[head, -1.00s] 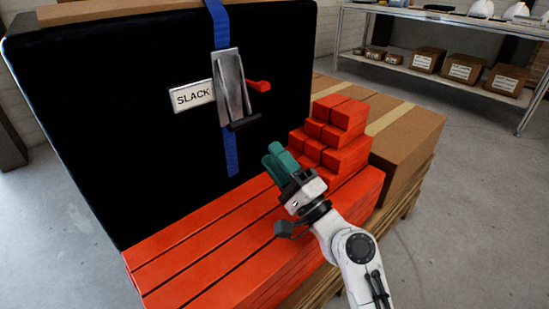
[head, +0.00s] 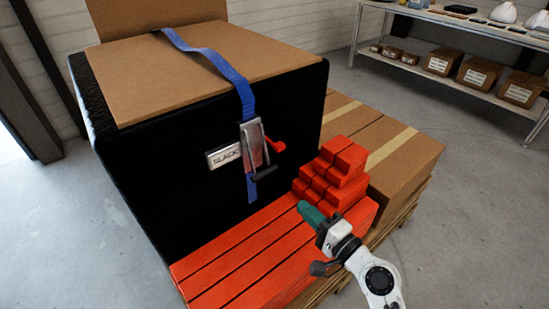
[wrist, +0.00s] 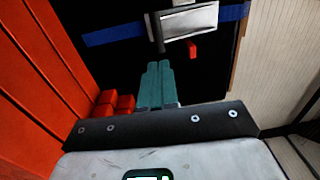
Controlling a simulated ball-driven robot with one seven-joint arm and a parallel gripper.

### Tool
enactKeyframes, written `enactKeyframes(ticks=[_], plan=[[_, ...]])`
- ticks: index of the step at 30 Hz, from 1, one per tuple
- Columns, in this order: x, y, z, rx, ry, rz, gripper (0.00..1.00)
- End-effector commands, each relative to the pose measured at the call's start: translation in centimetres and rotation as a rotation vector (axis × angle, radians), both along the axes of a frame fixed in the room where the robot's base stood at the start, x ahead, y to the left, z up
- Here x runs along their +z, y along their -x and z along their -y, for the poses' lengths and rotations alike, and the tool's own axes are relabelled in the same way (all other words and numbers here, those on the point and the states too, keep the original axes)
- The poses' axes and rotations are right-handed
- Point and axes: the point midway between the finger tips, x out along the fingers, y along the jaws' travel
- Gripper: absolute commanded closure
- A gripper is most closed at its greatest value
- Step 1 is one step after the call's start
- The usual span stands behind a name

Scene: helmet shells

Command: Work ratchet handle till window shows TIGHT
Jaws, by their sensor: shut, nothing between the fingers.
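The metal ratchet (head: 254,146) sits on a blue strap (head: 236,78) that runs over the top and down the front of a black-wrapped load (head: 170,160). Its dark handle bar (head: 264,173) is at the ratchet's lower end. A red lever (head: 278,146) sticks out on its right. The window plate (head: 223,156) to its left reads SLACK. My gripper (head: 308,211), with green fingers, is shut and empty, below and right of the ratchet and apart from it. In the wrist view, the fingers (wrist: 158,82) point toward the ratchet (wrist: 185,22) and the red lever (wrist: 193,50).
Stacked red blocks (head: 335,180) stand close beside my gripper. Red beams (head: 235,260) lie below the ratchet. Cardboard boxes (head: 400,150) are at the right on a pallet. A shelf (head: 455,80) with boxes and helmets stands at the back right.

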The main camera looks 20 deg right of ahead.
Motion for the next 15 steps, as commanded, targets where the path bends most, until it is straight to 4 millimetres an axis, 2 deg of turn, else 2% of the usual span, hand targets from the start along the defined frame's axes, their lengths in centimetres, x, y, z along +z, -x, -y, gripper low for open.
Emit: enactKeyframes(ticks=[1,9,15], plan=[[1.3,0.5,0.1,0.001,0.004,-0.023,1.0],[1.1,1.7,0.4,0.002,0.02,-0.078,1.0],[0.9,0.1,-0.2,0.003,0.021,-0.078,1.0]])
